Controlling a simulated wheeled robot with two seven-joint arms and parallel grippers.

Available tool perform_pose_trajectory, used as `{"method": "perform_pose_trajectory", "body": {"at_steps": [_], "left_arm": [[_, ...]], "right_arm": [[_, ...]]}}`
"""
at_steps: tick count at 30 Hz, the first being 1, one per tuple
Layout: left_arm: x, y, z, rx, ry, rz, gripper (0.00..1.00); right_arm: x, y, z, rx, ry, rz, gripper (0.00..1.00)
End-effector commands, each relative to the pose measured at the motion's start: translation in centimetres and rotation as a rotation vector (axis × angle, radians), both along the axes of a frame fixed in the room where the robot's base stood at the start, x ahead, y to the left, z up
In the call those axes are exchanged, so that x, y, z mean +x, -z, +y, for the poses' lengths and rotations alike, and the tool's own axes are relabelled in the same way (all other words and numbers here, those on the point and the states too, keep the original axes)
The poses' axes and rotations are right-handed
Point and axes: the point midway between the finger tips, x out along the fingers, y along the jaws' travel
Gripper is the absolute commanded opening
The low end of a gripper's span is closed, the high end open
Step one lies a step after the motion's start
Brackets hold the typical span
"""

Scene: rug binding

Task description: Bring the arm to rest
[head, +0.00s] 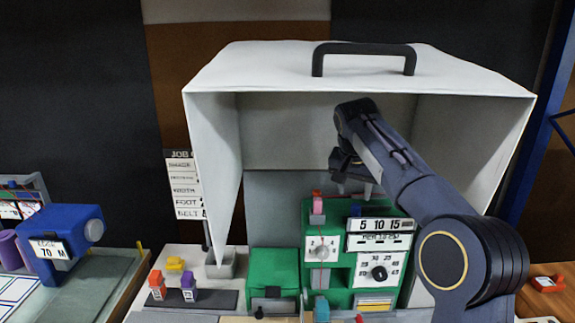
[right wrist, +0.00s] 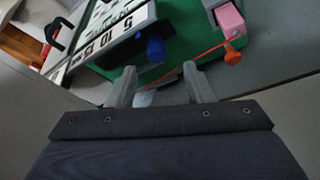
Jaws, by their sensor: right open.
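My right arm reaches from the right into a white open-fronted hood (head: 270,70). Its gripper (head: 355,188) hangs above the green machine (head: 313,240), near the dial panel marked 5 10 15 (head: 380,225). In the right wrist view the two fingers of the gripper (right wrist: 162,90) stand apart with nothing between them. Beyond them lie the green machine body (right wrist: 125,85), a red thread (right wrist: 180,67) and a pink block (right wrist: 229,18). My left gripper does not show in either view.
The hood's walls and roof, with a black handle (head: 365,48) on top, surround my right arm closely. A green box (head: 274,272) stands left of the machine. An orange spool (head: 157,284) and a purple spool (head: 189,285) stand on a dark strip. A blue device (head: 60,235) is at far left.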

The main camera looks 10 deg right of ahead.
Motion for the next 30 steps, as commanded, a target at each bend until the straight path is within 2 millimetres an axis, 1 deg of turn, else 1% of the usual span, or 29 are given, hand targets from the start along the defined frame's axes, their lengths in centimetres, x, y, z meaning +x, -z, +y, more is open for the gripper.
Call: {"method": "perform_pose_trajectory", "body": {"at_steps": [2, 5, 8, 9, 11, 12, 13, 14, 15, 17, 18, 20, 21, 24, 25, 27, 30], "left_arm": [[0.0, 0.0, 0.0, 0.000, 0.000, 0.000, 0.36], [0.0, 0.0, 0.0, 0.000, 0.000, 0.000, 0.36], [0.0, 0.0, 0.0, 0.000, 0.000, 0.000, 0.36], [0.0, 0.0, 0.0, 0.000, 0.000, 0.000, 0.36], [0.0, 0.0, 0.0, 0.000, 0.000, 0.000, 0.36], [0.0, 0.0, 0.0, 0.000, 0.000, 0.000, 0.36], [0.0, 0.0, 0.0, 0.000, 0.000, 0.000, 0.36], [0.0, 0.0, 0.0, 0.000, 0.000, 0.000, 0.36], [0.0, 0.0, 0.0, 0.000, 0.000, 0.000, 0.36], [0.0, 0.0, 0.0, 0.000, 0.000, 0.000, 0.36], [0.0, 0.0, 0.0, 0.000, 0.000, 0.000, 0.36], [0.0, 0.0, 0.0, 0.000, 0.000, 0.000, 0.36], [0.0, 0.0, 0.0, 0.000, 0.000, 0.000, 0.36], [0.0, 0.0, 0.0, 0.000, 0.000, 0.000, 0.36], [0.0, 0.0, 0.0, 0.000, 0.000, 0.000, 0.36], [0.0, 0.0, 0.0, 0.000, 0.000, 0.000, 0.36], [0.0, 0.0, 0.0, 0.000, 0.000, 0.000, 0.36]], "right_arm": [[-0.5, 0.0, -0.2, 0.007, -0.010, 0.001, 0.47], [-2.4, -0.1, -0.7, 0.036, -0.051, 0.002, 0.47], [-6.2, 0.3, -1.0, 0.089, -0.134, -0.003, 0.47], [-8.1, 0.5, -0.9, 0.114, -0.175, -0.009, 0.47], [-11.3, 1.2, -0.5, 0.149, -0.237, -0.021, 0.47], [-13.4, 1.8, -0.1, 0.172, -0.279, -0.031, 0.47], [-15.0, 2.3, 0.4, 0.189, -0.309, -0.041, 0.47], [-16.6, 2.8, 0.8, 0.203, -0.338, -0.050, 0.47], [-18.8, 3.6, 1.5, 0.221, -0.376, -0.063, 0.47], [-22.0, 5.0, 2.8, 0.246, -0.430, -0.087, 0.47], [-24.1, 6.1, 3.7, 0.260, -0.462, -0.102, 0.47], [-27.1, 7.9, 5.1, 0.276, -0.505, -0.125, 0.47], [-28.9, 9.1, 6.1, 0.284, -0.530, -0.140, 0.47], [-32.6, 12.0, 8.2, 0.298, -0.578, -0.171, 0.47], [-33.4, 12.8, 8.7, 0.299, -0.589, -0.180, 0.47], [-34.9, 14.3, 9.7, 0.302, -0.609, -0.193, 0.47], [-36.1, 15.6, 10.5, 0.305, -0.624, -0.203, 0.47]]}}
